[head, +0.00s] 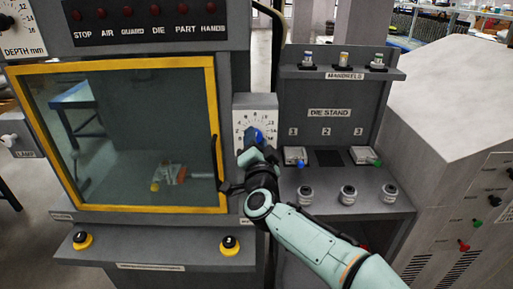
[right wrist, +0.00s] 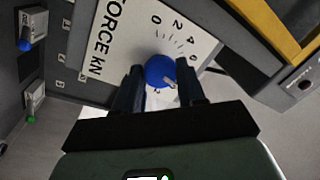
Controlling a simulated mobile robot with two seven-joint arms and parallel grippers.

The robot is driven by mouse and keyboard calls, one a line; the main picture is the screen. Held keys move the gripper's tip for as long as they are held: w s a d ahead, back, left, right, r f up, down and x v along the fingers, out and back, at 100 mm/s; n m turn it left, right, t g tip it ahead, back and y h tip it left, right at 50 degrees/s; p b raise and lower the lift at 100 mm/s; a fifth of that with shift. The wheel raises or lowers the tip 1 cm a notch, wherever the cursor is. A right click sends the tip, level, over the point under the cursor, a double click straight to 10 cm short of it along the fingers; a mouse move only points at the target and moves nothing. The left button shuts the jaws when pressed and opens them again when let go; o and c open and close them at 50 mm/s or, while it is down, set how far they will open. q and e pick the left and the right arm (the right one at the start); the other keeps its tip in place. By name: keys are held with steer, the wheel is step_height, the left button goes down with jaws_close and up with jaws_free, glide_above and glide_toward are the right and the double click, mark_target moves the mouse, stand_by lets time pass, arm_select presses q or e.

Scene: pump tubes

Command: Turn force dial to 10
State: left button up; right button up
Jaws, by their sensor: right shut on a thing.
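The force dial is a blue round knob (right wrist: 160,70) on a white scale plate (right wrist: 112,30) lettered FORCE kN, with 0, 2 and 4 readable in the right wrist view. In the head view the plate (head: 242,114) stands between the yellow-framed window and the die stand, with the blue knob (head: 252,136) partly covered by my gripper. My right gripper (head: 254,148) is shut on the knob, one dark finger on each side of it in the wrist view (right wrist: 160,78). A pale mark shows on the knob's lower right; its exact reading cannot be told. My left gripper is out of view.
The yellow-framed window (head: 212,120) with a dark handle (head: 214,160) is close left of the gripper. The die stand (head: 330,180) with pegs and small coloured parts is to the right. Yellow-ringed buttons (head: 230,244) sit below on the ledge.

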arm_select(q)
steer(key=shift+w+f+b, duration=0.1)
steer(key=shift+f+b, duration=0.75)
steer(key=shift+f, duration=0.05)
arm_select(e)
steer(key=shift+m+h, duration=0.5)
steer(key=shift+m, duration=1.4)
steer(key=shift+r+m, duration=0.1)
steer(key=shift+m, duration=0.2)
steer(key=o, duration=1)
steer(key=shift+o, duration=0.2)
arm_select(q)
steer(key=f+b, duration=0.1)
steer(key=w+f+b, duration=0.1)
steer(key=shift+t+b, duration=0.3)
arm_select(e)
steer(key=s+f, duration=0.2)
steer(key=s, duration=1.1)
steer(key=shift+s+d, duration=0.15)
steer(key=shift+d, duration=0.05)
